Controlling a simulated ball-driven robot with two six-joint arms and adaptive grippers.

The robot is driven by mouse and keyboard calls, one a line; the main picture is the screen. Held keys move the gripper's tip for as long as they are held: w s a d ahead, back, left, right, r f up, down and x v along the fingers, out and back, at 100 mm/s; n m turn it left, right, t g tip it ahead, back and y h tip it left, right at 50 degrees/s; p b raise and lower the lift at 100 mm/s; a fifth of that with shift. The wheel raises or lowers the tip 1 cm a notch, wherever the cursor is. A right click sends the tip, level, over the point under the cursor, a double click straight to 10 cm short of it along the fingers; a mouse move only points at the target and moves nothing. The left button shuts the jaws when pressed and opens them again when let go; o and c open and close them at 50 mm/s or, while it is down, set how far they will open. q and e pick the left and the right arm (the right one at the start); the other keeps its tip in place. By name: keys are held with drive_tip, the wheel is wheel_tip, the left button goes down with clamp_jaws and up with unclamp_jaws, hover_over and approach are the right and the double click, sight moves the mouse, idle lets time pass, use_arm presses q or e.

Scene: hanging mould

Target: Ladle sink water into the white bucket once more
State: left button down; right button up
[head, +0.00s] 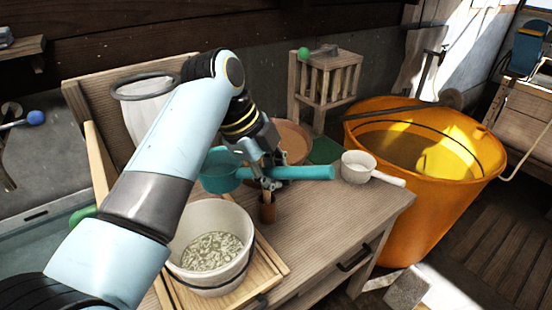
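A teal ladle (305,172) is above the wooden table, its bowl to the left and its handle to the right. My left gripper (267,183) is at the handle near the bowl, and its fingers look closed around it. I cannot tell what is in the bowl. A white bucket (246,262) with pale bits in its liquid stands at the front left. The sink (28,248) shows at the left edge, partly hidden by my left arm. Another whitish vessel (140,108) with a dark rim stands behind the arm. My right gripper is out of view.
A small brown cup (267,210) stands just below the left gripper. A white dipper (358,167) lies at the table's right. A large orange tub (425,220) stands right of the table. A wooden stand (322,85) is behind. The table's front right is clear.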

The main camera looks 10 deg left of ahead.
use_arm(q)
drive_tip(key=s+f+m+t+h+b, duration=0.2)
drive_tip(key=t+b, duration=0.6)
drive_tip(key=b, duration=1.3)
drive_tip(key=s+a+f+m+t+h+b, duration=0.1)
drive_tip(key=s+f+t+h+b, duration=0.3)
drive_tip(key=b, duration=1.7)
drive_tip(key=shift+s+a+m+t+h, duration=0.15)
drive_tip(key=shift+s+m+t+h, duration=0.4)
drive_tip(key=shift+t+h, duration=1)
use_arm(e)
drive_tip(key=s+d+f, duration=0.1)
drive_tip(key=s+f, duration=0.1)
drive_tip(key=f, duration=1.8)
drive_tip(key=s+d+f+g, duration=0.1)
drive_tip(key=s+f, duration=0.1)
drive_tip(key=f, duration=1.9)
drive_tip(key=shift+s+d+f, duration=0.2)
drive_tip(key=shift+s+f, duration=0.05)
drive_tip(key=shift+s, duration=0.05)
